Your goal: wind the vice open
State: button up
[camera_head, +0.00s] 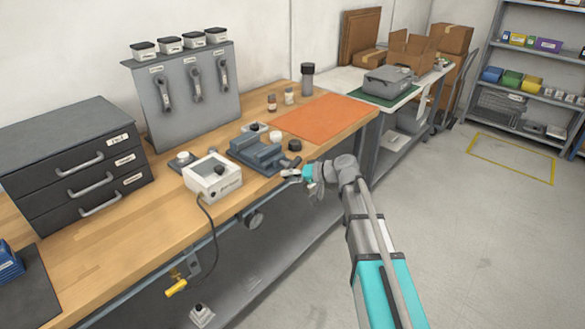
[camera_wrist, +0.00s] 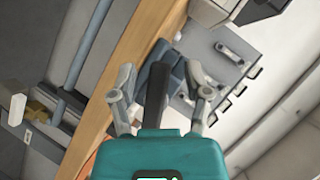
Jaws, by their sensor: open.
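The blue-grey vice (camera_head: 257,153) stands on the wooden bench near its front edge. My gripper (camera_head: 289,173) is at the bench's front edge, just right of and in front of the vice. In the wrist view my gripper (camera_wrist: 160,74) is open, one finger on each side of a dark bar (camera_wrist: 154,98), which looks like the vice's handle. The fingers appear apart from the bar. Part of the vice (camera_wrist: 174,78) shows beyond the fingers. The head view is too small to show how the handle sits, and the gap between the vice jaws cannot be told.
A white control box (camera_head: 212,178) with a cable stands left of the vice. Small dark round items lie close around the vice. An orange mat (camera_head: 325,115) lies behind it to the right. A grey drawer unit (camera_head: 75,165) and a tool panel (camera_head: 190,90) stand at the left and back.

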jog(key=s+d+f+m+g+h+b, duration=0.1)
jog(key=s+d+f+h, duration=0.5)
jog(key=s+d, duration=0.5)
jog(key=s+d+f+m+g+h+b, duration=0.1)
jog(key=s+d+f+m+g+h, duration=0.1)
jog(key=s+d+f+h, duration=0.5)
jog(key=shift+s+d+f+g+b, duration=0.35)
jog(key=shift+s+d+f, duration=0.15)
jog(key=shift+s+d, duration=1.65)
jog(key=shift+s+a, duration=0.1)
